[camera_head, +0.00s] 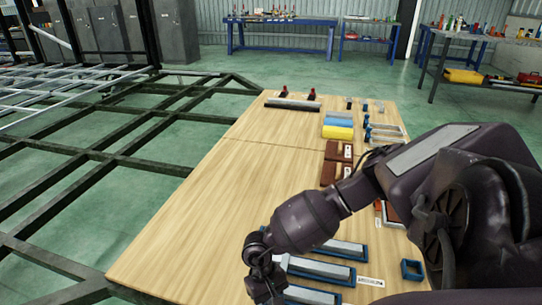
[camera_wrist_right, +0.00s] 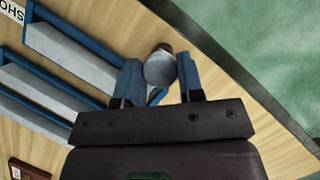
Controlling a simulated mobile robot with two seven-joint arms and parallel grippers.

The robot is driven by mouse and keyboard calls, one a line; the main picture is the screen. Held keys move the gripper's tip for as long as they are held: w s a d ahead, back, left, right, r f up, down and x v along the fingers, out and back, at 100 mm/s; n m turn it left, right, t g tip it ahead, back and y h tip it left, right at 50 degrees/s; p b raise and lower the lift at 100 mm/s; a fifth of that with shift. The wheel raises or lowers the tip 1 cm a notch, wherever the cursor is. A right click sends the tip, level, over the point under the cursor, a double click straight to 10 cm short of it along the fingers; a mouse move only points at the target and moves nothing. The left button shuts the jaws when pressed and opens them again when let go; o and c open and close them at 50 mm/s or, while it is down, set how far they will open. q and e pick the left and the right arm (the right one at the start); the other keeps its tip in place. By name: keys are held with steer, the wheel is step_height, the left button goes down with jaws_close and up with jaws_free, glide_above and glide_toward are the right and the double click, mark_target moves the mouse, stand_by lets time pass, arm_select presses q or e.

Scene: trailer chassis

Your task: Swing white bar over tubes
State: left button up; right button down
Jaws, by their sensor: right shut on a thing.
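My right gripper (camera_head: 266,286) reaches down at the near left end of the blue-framed fixtures on the wooden table. In the right wrist view its two blue fingers (camera_wrist_right: 160,72) are shut on a grey rounded piece (camera_wrist_right: 160,68) with a dark end. I cannot tell whether this piece belongs to a white bar. Pale bars (camera_head: 340,247) lie in blue frames to the right of the gripper. They also show at the left of the right wrist view (camera_wrist_right: 72,55). No tubes can be told apart for certain. My left gripper is not in view.
The wooden table (camera_head: 200,220) is bare on its left half. Brown blocks (camera_head: 335,160), a blue and yellow block (camera_head: 338,128) and a small blue square frame (camera_head: 412,270) line its right side. A dark metal chassis (camera_head: 90,180) stands left of the table.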

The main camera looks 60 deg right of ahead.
steer(key=c, duration=0.8)
jaws_free()
arm_select(q)
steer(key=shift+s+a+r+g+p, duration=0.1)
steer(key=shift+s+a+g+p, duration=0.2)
steer(key=shift+p, duration=0.9)
arm_select(e)
steer(key=v, duration=1)
steer(key=shift+w+d+r, duration=0.1)
steer(key=shift+w+r, duration=0.05)
steer(key=shift+r, duration=0.2)
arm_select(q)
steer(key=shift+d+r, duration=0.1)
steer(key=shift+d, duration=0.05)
